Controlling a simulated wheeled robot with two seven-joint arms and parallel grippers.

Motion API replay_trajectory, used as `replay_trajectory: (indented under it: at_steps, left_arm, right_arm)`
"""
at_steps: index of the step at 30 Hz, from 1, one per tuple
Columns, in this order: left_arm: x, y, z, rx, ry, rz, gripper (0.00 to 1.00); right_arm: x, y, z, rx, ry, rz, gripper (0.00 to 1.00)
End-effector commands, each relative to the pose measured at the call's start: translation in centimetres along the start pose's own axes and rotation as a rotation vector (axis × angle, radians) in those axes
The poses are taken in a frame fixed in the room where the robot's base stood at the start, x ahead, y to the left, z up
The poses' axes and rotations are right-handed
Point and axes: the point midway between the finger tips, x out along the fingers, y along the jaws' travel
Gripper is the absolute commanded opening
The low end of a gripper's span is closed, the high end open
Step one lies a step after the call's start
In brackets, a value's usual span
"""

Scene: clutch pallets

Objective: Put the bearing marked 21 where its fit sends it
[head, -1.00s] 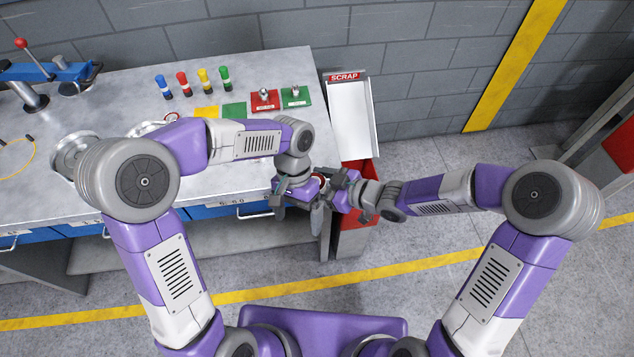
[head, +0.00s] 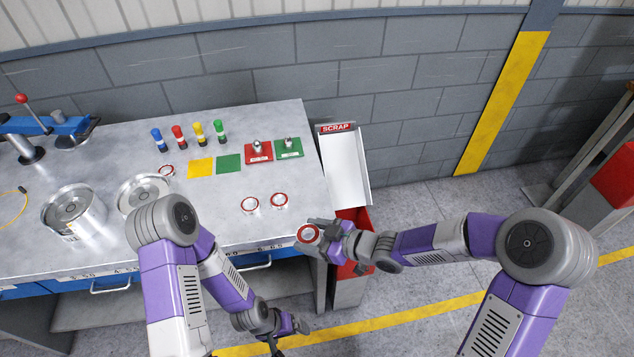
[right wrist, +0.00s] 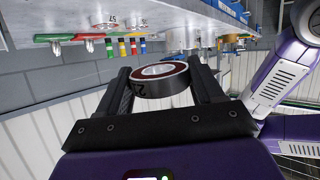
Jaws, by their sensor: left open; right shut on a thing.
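My right gripper (head: 312,232) is shut on a bearing (head: 308,234), a dark ring with a red and white face, at the bench's front right corner. In the right wrist view the bearing (right wrist: 162,88) sits between the two dark fingers, and part of a mark that looks like a 2 shows on its side; the full number cannot be read. My left gripper (head: 290,327) is open and empty, low in front of the bench. Two more red-rimmed bearings (head: 250,205) (head: 279,200) lie on the bench, and another small ring (head: 167,171) lies farther left.
A yellow square (head: 201,168), a green square (head: 228,163), a red plate (head: 258,153) and a green plate (head: 290,149) lie at the back. Several coloured posts (head: 200,133) stand behind. The SCRAP chute (head: 345,170) leads to a red bin (head: 352,218). Metal drums (head: 73,212) stand left.

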Motion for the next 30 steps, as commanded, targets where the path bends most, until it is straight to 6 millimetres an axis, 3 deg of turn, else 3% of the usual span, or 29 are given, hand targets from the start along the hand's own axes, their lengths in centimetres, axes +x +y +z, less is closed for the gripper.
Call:
replay_trajectory:
  at_steps: [7, 14, 24, 30]
  left_arm:
    - [0.0, 0.0, 0.0, 0.0, 0.001, 0.0, 0.95]
    - [0.0, 0.0, 0.0, 0.001, 0.001, 0.0, 0.95]
    - [0.0, 0.1, 0.0, 0.001, 0.0, 0.001, 0.95]
    - [0.0, 0.1, 0.0, 0.001, 0.0, 0.001, 0.95]
  right_arm:
    - [-0.5, 1.7, -0.6, 0.028, -0.003, 0.074, 0.2]
    - [-2.8, 7.0, -1.4, 0.124, -0.021, 0.31, 0.2]
    - [-8.8, 14.1, -1.1, 0.28, -0.05, 0.693, 0.2]
    - [-13.0, 16.8, 0.0, 0.368, -0.068, 0.901, 0.2]
